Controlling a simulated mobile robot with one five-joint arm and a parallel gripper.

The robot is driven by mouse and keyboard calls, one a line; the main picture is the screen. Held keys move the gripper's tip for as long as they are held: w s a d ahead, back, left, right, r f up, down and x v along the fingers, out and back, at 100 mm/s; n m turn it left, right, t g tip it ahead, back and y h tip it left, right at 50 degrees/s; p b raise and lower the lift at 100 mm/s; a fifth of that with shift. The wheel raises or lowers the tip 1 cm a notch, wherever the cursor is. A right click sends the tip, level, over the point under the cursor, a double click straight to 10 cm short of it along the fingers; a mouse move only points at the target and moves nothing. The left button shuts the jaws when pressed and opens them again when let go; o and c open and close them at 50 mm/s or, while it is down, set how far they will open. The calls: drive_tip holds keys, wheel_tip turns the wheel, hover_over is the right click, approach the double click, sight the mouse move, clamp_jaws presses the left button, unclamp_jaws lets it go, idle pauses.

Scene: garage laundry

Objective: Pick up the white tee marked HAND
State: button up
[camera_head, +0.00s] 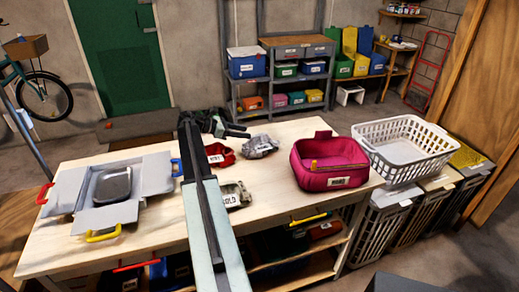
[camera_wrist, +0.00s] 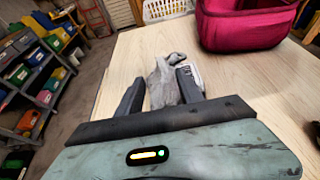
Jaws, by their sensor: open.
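A crumpled pale grey-white cloth (camera_head: 260,146) with a small white tag lies near the table's far edge. The tag is too small to read, so I cannot confirm the word HAND. In the wrist view the cloth (camera_wrist: 164,84) lies ahead of and between my two dark fingers, its tag partly behind the right finger. My gripper (camera_head: 240,130) is at the far side of the table, left of and beyond the cloth. In the wrist view my gripper (camera_wrist: 160,88) is open, with nothing visibly clamped.
A red cloth (camera_head: 219,155) and a beige cloth tagged COLD (camera_head: 236,194) lie nearby. A pink bag (camera_head: 328,165) and white basket (camera_head: 405,150) are on the right. Bare wood separates the cloth and bag.

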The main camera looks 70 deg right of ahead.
sight(254, 135)
drive_tip(key=b+x, duration=0.2)
drive_tip(key=x, duration=0.3)
drive_tip(key=shift+s, duration=0.2)
drive_tip(key=shift+a+r, duration=0.1)
drive_tip(key=shift+r, duration=0.05)
clamp_jaws()
idle(1.0)
